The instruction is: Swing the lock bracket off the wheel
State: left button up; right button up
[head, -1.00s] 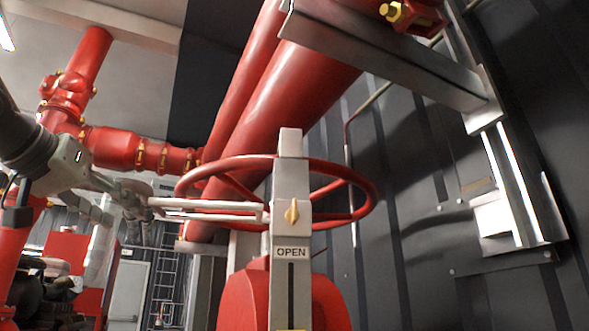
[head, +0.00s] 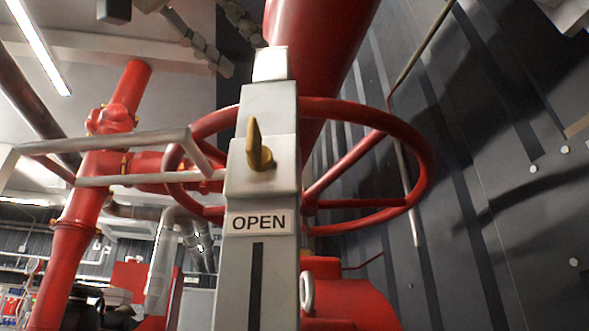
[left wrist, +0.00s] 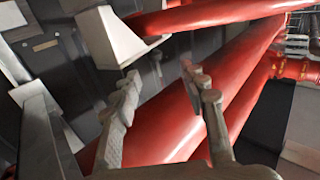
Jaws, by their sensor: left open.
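The lock bracket (head: 110,137), a pale bar frame, reaches left from the post and crosses the wheel's left side. Whether it touches the rim is unclear. My left gripper (head: 243,58) is open above the post top and the bracket, apart from the bracket. In the left wrist view its two fingers (left wrist: 160,75) are spread with nothing between them; a pale block and red pipes lie beyond. My right gripper is not in view.
A thick red pipe (head: 330,60) rises behind the wheel. A dark ribbed wall (head: 500,190) stands close at the right, with a thin pipe (head: 404,165) along it. Another red pipe (head: 75,235) stands at the left. The space left of the post below the bracket is open.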

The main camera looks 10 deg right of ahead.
pick_arm(q)
jog(key=x, duration=0.2)
jog(key=p+x, duration=0.1)
jog(key=x, duration=0.4)
jog(key=shift+d+r, duration=0.15)
jog(key=shift+d, duration=0.45)
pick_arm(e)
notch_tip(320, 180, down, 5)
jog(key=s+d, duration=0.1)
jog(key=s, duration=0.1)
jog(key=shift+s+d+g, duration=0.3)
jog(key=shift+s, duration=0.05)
pick_arm(q)
jog(key=shift+c, duration=0.2)
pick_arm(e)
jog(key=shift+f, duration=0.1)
pick_arm(q)
grip_shut()
